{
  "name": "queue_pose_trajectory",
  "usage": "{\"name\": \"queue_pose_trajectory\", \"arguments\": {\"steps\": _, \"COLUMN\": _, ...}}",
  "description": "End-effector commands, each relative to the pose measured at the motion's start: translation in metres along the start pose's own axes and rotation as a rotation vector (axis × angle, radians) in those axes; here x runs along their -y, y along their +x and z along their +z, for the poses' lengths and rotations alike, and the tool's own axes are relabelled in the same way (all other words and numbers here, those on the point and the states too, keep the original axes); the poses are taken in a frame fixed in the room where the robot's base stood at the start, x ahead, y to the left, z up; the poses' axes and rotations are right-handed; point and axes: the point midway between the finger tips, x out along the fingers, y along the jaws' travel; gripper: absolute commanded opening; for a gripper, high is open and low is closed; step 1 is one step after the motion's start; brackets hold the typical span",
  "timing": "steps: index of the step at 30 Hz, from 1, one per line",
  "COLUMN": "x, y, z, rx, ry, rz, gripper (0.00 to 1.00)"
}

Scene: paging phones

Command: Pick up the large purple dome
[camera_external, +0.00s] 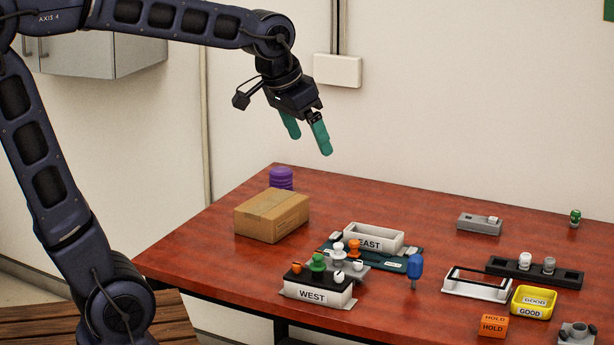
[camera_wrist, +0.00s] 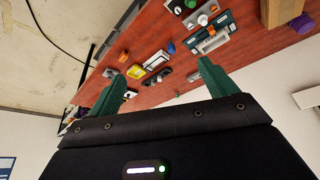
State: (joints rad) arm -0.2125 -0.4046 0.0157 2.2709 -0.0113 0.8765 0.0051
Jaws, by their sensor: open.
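The large purple dome (camera_external: 281,179) stands at the far left of the red-brown table, behind a cardboard box (camera_external: 270,216). It looks ribbed, and the box hides its lower part in the outside view. In the wrist view a purple thing, seemingly this dome (camera_wrist: 301,23), shows at the upper right, beside the box (camera_wrist: 284,9). My gripper (camera_external: 311,146) is open and empty, with green fingers pointing down, well above the table and to the right of the dome. In the wrist view my gripper (camera_wrist: 160,68) has nothing between its fingertips.
The white WEST tray (camera_external: 317,296) and EAST tray (camera_external: 388,240) sit mid-table with several small knobs nearby. A blue knob (camera_external: 415,267) stands right of them. A black rack (camera_external: 534,273), yellow GOOD tray (camera_external: 534,302) and orange HOLD block (camera_external: 493,326) lie at the right. Bare table lies right of the dome.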

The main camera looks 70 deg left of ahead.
Motion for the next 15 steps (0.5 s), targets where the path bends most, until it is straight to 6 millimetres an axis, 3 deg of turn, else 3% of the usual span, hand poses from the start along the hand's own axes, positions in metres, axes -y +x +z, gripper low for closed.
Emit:
{"name": "queue_pose_trajectory", "arguments": {"steps": 6, "x": 0.045, "y": 0.026, "z": -0.067, "rx": 0.003, "ry": -0.092, "rz": -0.035, "gripper": 0.85}}
{"name": "queue_pose_trajectory", "arguments": {"steps": 15, "x": 0.127, "y": 0.073, "z": -0.142, "rx": 0.002, "ry": -0.212, "rz": -0.082, "gripper": 0.85}}
